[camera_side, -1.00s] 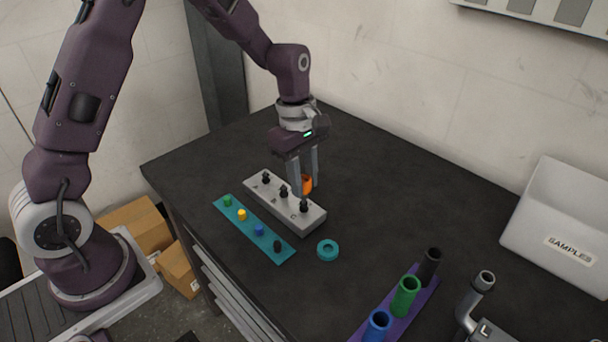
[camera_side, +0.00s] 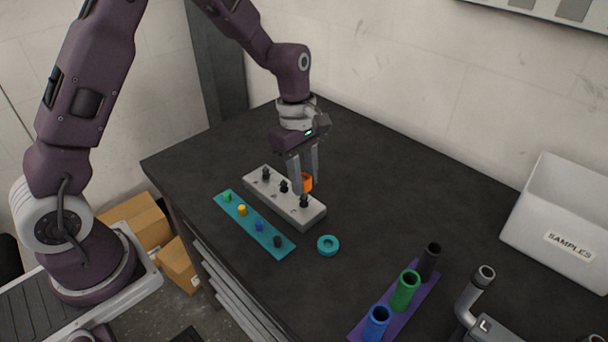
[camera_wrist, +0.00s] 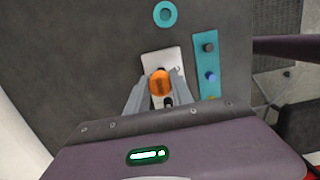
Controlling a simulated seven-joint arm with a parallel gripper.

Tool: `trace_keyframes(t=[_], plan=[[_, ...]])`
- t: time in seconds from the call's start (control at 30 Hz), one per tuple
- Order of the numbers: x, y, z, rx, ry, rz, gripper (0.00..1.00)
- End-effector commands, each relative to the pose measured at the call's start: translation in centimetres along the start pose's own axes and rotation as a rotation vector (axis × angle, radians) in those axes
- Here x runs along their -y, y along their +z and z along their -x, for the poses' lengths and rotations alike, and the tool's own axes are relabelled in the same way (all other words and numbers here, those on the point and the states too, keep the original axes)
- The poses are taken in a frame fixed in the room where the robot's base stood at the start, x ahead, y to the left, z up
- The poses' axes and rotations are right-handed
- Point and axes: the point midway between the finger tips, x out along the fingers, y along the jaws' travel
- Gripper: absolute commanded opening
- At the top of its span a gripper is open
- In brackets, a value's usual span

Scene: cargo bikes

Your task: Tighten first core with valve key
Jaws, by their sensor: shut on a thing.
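The grey block (camera_side: 312,217) lies on the dark table with black valve cores standing in a row, including an end one (camera_side: 304,201), a middle one (camera_side: 283,187) and a far one (camera_side: 266,174). My gripper (camera_side: 304,180) points down, shut on the orange valve key (camera_side: 307,183). In the wrist view, the orange key (camera_wrist: 160,82) sits between the fingertips (camera_wrist: 157,95), over the grey block (camera_wrist: 160,58). The fingers partly hide the key and block. I cannot tell whether the key touches a core.
A teal strip (camera_side: 268,239) with green, yellow, blue and black caps lies beside the block. A teal ring (camera_side: 327,245) lies near its end. A purple rack (camera_side: 398,321) holds blue, green and black tubes. A white SAMPLES bin (camera_side: 558,222) stands right. The table behind the gripper is clear.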

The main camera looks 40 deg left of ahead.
Motion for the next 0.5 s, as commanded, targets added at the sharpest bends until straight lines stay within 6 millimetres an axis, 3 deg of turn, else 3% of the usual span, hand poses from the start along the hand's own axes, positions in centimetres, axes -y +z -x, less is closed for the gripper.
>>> trace_keyframes(t=[0.5], plan=[[0.03, -0.10, -0.81, 0.000, -0.001, 0.001, 0.00]])
